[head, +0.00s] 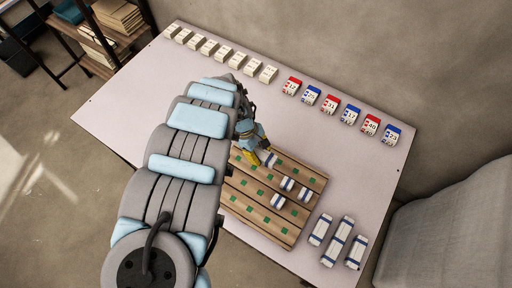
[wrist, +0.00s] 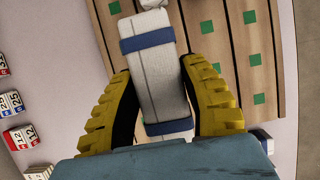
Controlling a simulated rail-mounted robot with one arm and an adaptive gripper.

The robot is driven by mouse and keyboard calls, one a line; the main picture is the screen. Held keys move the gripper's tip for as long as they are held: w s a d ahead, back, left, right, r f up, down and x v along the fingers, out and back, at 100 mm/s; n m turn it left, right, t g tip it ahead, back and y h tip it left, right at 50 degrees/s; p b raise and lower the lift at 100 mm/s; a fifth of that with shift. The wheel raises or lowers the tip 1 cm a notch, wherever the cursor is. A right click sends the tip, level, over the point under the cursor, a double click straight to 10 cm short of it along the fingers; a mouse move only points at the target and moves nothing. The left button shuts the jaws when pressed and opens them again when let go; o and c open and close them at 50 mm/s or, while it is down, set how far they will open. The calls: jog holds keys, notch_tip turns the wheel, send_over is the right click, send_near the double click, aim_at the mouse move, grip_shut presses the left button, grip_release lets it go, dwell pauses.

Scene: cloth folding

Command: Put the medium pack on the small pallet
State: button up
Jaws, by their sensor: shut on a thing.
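My gripper (head: 262,155) is over the upper part of a wooden slatted pallet (head: 255,212) with green squares. Its yellow fingers are shut on a white pack with blue bands (wrist: 155,75), one finger on each long side; the pack's end also shows in the head view (head: 269,161). Whether this pack touches the pallet, I cannot tell. Smaller-looking white packs with blue bands (head: 287,184) (head: 278,201) (head: 304,195) rest on the pallet. The pallet's left part is hidden behind my arm.
Three longer white packs with blue bands (head: 320,229) (head: 338,242) (head: 355,252) lie on the table right of the pallet. Red and blue numbered boxes (head: 331,104) and pale boxes (head: 209,47) line the far edge. The table between the pallet and the numbered boxes is clear.

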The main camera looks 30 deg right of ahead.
jog(key=shift+w+d+f, duration=0.25)
jog(key=shift+w+d, duration=0.05)
jog(key=shift+w, duration=0.05)
jog(key=w+f+b, duration=0.1)
jog(key=w+d+f+b, duration=0.1)
jog(key=w+f, duration=0.1)
jog(key=w+d+f+b, duration=0.1)
jog(key=shift+w+f, duration=0.15)
jog(key=shift+w, duration=0.25)
jog(key=shift+w+f+b, duration=0.3)
jog(key=shift+w+f, duration=0.2)
jog(key=shift+f, duration=0.1)
jog(key=shift+w+d+f+b, duration=0.3)
jog(key=shift+w+d+f, duration=0.05)
jog(key=shift+w+f, duration=0.15)
jog(key=shift+f, duration=0.1)
jog(key=shift+w+f, duration=0.1)
jog(key=shift+w+f+b, duration=0.15)
jog(key=shift+f+b, duration=0.2)
jog(key=shift+f, duration=0.2)
jog(key=shift+f+b, duration=0.3)
jog(key=shift+f, duration=0.75)
jog(key=shift+f, duration=0.1)
